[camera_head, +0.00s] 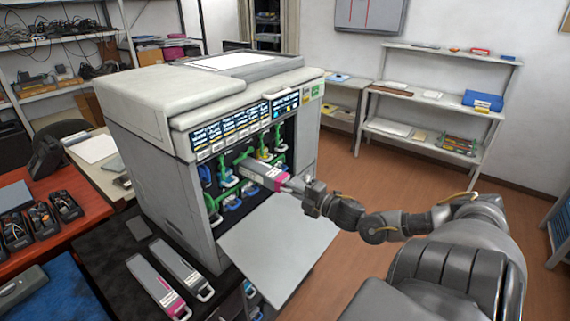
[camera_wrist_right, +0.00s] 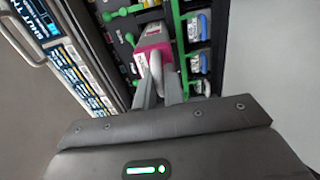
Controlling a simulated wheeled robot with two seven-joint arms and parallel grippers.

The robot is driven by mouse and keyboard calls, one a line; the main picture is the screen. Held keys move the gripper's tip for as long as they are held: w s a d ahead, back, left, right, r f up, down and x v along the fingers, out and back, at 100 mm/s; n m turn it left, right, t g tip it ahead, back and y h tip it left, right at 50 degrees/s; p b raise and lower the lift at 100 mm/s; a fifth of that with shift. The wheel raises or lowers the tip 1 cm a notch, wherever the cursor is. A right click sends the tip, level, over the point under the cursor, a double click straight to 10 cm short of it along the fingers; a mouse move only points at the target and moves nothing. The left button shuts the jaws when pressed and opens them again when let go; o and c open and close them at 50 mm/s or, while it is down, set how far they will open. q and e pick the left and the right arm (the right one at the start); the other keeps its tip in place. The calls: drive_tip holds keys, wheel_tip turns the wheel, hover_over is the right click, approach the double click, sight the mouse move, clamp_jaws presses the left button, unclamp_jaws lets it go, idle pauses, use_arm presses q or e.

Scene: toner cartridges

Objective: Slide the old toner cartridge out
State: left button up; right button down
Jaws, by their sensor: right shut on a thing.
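The old toner cartridge (camera_head: 262,173) is a grey box with a magenta end, sticking partly out of the printer's open front in the head view. Its magenta end and handle (camera_wrist_right: 153,55) show in the right wrist view. My right gripper (camera_head: 290,186) is shut on the handle at the magenta end; its fingers (camera_wrist_right: 160,88) reach it in the wrist view. The far part of the cartridge is hidden inside the printer (camera_head: 165,150). My left gripper is not in view.
The printer's front flap (camera_head: 280,245) hangs open below the cartridge. Two more cartridges, one magenta-ended (camera_head: 158,288) and one dark (camera_head: 182,268), lie on the dark surface at its left. Green levers and blue parts crowd the bay. Floor at the right is clear.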

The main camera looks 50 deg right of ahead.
drive_tip(key=s+p, duration=0.2)
drive_tip(key=s, duration=0.1)
drive_tip(key=shift+d+r, duration=0.1)
drive_tip(key=shift+d, duration=0.05)
drive_tip(key=c, duration=1)
unclamp_jaws()
drive_tip(key=shift+p, duration=0.4)
drive_tip(key=shift+s, duration=0.1)
drive_tip(key=s+p, duration=0.5)
drive_tip(key=s, duration=0.1)
drive_tip(key=shift+s+d+p, duration=0.3)
drive_tip(key=shift+s, duration=0.1)
